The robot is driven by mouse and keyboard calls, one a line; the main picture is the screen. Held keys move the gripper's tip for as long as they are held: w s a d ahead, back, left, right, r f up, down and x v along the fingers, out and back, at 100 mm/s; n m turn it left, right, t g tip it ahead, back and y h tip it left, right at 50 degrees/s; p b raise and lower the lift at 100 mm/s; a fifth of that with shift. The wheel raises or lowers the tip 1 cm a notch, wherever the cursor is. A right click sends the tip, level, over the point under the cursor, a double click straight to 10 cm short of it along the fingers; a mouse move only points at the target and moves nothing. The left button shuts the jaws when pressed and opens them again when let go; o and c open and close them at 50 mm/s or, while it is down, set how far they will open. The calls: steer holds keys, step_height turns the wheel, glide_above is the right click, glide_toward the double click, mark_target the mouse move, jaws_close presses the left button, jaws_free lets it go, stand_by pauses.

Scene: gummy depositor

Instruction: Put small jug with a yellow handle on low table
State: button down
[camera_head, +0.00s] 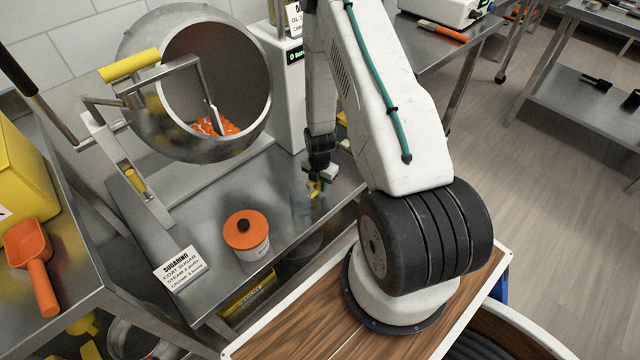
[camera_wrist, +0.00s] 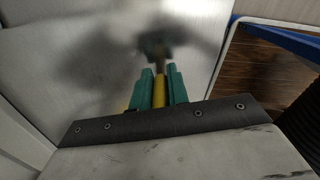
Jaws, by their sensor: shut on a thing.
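My gripper (camera_head: 316,182) is over the right part of a steel table (camera_head: 205,218) in the head view. It is shut on a yellow handle (camera_head: 314,189), taken to be that of the small jug. In the wrist view the yellow handle (camera_wrist: 159,92) stands between the teal fingers of my gripper (camera_wrist: 160,76). A small dark shape lies just beyond the fingertips, against the grey steel. The jug's body cannot be made out clearly, and I cannot tell whether it touches the steel. Which surface is the low table is not clear.
A steel drum (camera_head: 150,85) with orange pieces inside stands at the table's back. A white tub with an orange lid (camera_head: 245,229) and a sugaring card (camera_head: 180,269) are at the front. An orange scoop (camera_head: 33,265) lies at left. Bare steel lies between tub and gripper.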

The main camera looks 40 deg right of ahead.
steer(key=shift+f, duration=0.1)
steer(key=c, duration=1.4)
jaws_free()
steer(key=shift+o, duration=0.2)
step_height(320, 180, up, 12)
steer(key=shift+r, duration=0.1)
steer(key=s+a+r+m, duration=0.1)
steer(key=a+r+m, duration=0.25)
steer(key=r, duration=0.55)
steer(key=s+a+r+m, duration=0.1)
steer(key=a+r+m, duration=0.25)
steer(key=r, duration=0.55)
steer(key=s+a+r+m, duration=0.1)
steer(key=a+r+m, duration=0.25)
steer(key=r, duration=0.65)
steer(key=s+a+r+m, duration=0.4)
steer(key=s+r+m, duration=0.1)
steer(key=s, duration=0.4)
steer(key=s+a+r+m+t, duration=0.1)
steer(key=s+a+r+m, duration=0.4)
steer(key=s, duration=0.5)
step_height(320, 180, up, 3)
steer(key=shift+s+a+f+m, duration=0.1)
steer(key=shift+s+a+m, duration=0.2)
steer(key=shift+m, duration=0.05)
